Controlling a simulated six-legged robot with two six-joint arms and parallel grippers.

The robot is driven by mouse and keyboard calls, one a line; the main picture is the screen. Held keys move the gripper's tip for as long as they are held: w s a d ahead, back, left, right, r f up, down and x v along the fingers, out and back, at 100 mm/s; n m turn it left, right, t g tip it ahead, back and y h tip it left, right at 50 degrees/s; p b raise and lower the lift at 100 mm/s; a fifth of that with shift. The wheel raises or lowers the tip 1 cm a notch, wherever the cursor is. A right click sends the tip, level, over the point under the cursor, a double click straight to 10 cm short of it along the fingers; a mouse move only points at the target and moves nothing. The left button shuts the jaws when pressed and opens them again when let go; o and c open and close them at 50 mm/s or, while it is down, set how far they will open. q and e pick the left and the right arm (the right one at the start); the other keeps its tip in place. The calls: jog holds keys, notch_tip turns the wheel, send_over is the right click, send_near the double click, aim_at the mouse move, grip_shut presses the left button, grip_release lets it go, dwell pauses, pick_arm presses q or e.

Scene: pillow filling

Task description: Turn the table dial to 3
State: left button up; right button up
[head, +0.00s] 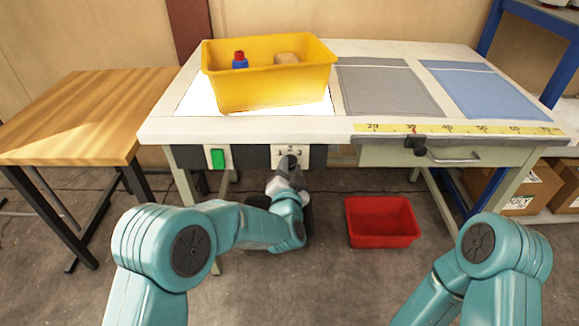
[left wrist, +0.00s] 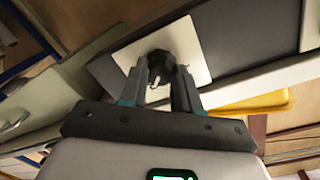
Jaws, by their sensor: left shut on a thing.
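The table dial is a dark knob on a pale square plate (head: 301,150) on the front of the white worktable. My left gripper (head: 289,163) is at the knob, seen from behind in the head view, and hides much of it and the marks. In the left wrist view the black knob (left wrist: 159,62) sits between the two fingers of my left gripper (left wrist: 162,85), which are shut on it. The plate (left wrist: 190,45) shows around the knob. The dial's setting cannot be read. My right arm shows at the lower right, but its gripper is not in view.
A green switch (head: 217,158) is left of the dial. A yellow bin (head: 270,95) stands on the lit panel above. A drawer handle (head: 450,160) sticks out to the right. A red bin (head: 382,222) lies on the floor. A wooden table (head: 85,110) stands at left.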

pick_arm(q)
jog(key=shift+m, duration=0.5)
jog(key=o, duration=1.1)
jog(key=shift+c, duration=0.2)
jog(key=s+r+p, duration=0.1)
jog(key=s, duration=1.5)
jog(key=shift+s+a, duration=0.2)
jog(key=shift+a, duration=0.15)
